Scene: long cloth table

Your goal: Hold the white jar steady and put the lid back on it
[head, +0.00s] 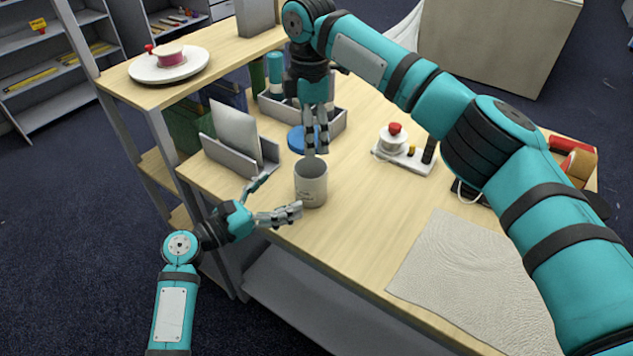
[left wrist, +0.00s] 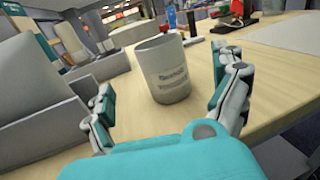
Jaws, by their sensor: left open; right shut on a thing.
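The white jar (head: 311,185) stands upright and open-topped near the table's front edge. In the left wrist view the jar (left wrist: 168,72) shows printed lettering and stands ahead, between the spread fingers. My left gripper (head: 281,197) is open just left of the jar, its fingers pointing towards it; I see no contact. My right gripper (head: 317,148) points down behind the jar, its fingers shut on the blue round lid (head: 296,139). The fingers hide part of the lid, and its height above the table is hard to tell.
A grey holder (head: 235,155) with an upright panel stands left of the jar, with a grey caddy (head: 332,118) behind. A white board with a red-topped spool (head: 393,142) stands right. A pale cloth (head: 465,275) lies front right. Bare table lies between the jar and cloth.

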